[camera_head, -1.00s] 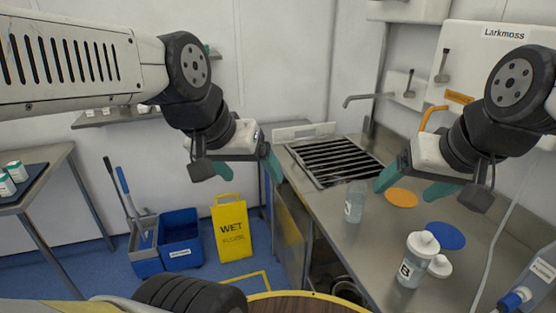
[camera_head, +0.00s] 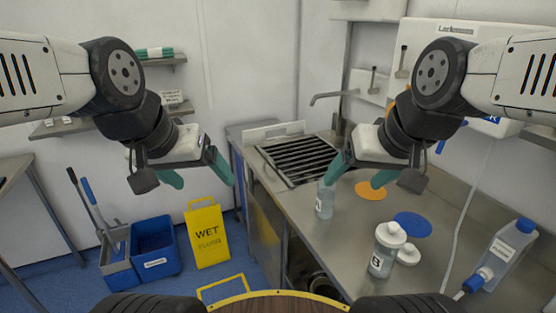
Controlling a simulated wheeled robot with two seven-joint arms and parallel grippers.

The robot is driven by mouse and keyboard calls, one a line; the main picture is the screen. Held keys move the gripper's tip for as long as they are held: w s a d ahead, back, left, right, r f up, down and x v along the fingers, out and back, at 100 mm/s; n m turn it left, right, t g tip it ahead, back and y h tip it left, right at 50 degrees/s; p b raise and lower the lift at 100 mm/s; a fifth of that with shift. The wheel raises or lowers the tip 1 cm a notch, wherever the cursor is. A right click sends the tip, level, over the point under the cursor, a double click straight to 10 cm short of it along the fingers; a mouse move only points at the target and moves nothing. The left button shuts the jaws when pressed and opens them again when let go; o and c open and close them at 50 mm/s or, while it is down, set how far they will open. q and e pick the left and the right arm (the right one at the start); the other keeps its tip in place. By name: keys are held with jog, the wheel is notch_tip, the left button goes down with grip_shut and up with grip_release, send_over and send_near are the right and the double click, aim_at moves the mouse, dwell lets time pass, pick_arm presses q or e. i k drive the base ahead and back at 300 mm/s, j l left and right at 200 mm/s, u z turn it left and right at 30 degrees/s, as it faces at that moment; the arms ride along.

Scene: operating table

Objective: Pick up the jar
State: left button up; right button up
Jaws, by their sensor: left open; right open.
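A clear jar with a white lid and a label "B" (camera_head: 383,251) stands upright on the steel counter (camera_head: 318,247), at the front right of the head view. A second clear jar (camera_head: 325,200) with a label stands further back, beneath my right gripper in the picture. My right gripper (camera_head: 356,180) has teal fingers spread apart and empty; its left finger partly overlaps the top of the further jar. I cannot tell whether they touch. My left gripper (camera_head: 199,180) is open and empty, over the floor left of the counter.
A white lid (camera_head: 408,254) lies beside jar B. An orange disc (camera_head: 370,191) and a blue disc (camera_head: 412,224) lie on the counter. A clear bottle with a blue cap (camera_head: 503,256) is at right. A drain rack (camera_head: 303,158) and tap (camera_head: 338,96) are behind.

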aim_at(325, 196)
jog(key=z, duration=0.65)
jog(key=j+z, duration=0.15)
jog(key=z, duration=0.3)
jog(key=j+z, duration=0.2)
jog(key=z, duration=0.25)
jog(key=k+j+z, duration=0.1)
jog(key=z, duration=0.35)
jog(key=j+z, duration=0.15)
jog(key=z, duration=0.3)
jog(key=k+j+z, duration=0.55)
jog(key=k+z, duration=0.15)
jog(key=k+j, duration=0.5)
jog(key=j, duration=0.25)
jog(key=z, duration=0.05)
